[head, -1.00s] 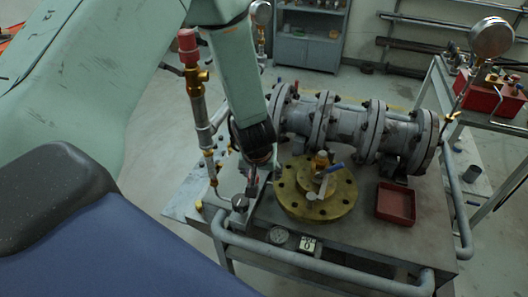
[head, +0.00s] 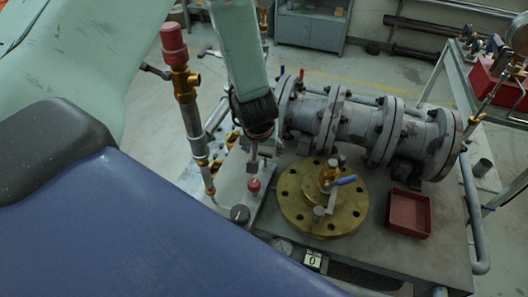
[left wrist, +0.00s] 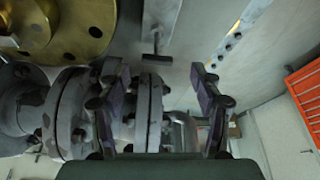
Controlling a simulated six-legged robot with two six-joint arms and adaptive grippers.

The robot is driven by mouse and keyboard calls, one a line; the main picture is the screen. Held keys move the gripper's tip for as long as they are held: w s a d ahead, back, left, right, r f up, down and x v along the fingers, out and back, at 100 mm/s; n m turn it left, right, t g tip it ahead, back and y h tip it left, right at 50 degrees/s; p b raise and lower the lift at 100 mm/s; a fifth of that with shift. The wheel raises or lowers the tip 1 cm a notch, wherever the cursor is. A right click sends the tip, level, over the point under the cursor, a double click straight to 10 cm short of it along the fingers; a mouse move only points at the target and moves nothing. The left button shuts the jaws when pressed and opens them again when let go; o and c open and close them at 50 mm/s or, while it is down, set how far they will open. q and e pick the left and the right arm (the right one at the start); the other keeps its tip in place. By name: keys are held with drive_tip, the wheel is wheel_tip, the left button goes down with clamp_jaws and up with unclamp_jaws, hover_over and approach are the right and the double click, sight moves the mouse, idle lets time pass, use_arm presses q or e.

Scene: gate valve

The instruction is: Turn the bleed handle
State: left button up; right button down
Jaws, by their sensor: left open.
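My left gripper (head: 256,145) points down beside the flanged grey pipe in the head view. In the left wrist view its two dark fingers (left wrist: 157,72) stand wide apart with nothing between the tips. A grey T-shaped bar (left wrist: 155,58) on a pale plate shows ahead of the gap between them. I cannot tell for sure which part is the bleed handle. A red knob (head: 254,185) stands just below the gripper, apart from it as far as I can see. A blue-tipped lever (head: 345,180) sits on a brass fitting over the round brass flange (head: 290,213). My right gripper is not in view.
The grey pipe (head: 355,122) with bolted flanges lies right of the gripper. An upright pipe with a red cap (head: 174,42) stands at left. A red tray (head: 408,213) lies on the bench right of the brass flange. Red cabinet drawers (left wrist: 303,90) edge the wrist view.

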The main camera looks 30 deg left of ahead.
sight(266, 160)
use_arm(q)
drive_tip(key=shift+x, duration=1)
drive_tip(key=shift+w+d+f+b, duration=0.1)
drive_tip(key=shift+d+f+b, duration=0.3)
drive_tip(key=shift+f+b, duration=0.3)
drive_tip(key=shift+f, duration=0.4)
drive_tip(key=f, duration=0.1)
drive_tip(key=w+a+f, duration=0.1)
drive_tip(key=w+f, duration=0.1)
drive_tip(key=shift+a+f, duration=0.25)
drive_tip(key=shift+a, duration=0.1)
drive_tip(key=shift+s+d+r, duration=0.2)
drive_tip(key=shift+d+r, duration=0.1)
drive_tip(key=shift+d, duration=0.05)
drive_tip(key=shift+s+d+r, duration=0.15)
drive_tip(key=shift+s+r, duration=0.05)
drive_tip(key=shift+c, duration=0.3)
drive_tip(key=shift+s+r, duration=0.1)
drive_tip(key=shift+c, duration=0.7)
drive_tip(key=shift+w+a+f, duration=0.4)
drive_tip(key=shift+a+f, duration=0.05)
drive_tip(key=c, duration=0.5)
drive_tip(key=shift+d, duration=0.2)
drive_tip(key=shift+c, duration=1.3)
drive_tip(key=shift+s+r, duration=0.15)
drive_tip(key=c, duration=0.3)
drive_tip(key=shift+c, duration=0.2)
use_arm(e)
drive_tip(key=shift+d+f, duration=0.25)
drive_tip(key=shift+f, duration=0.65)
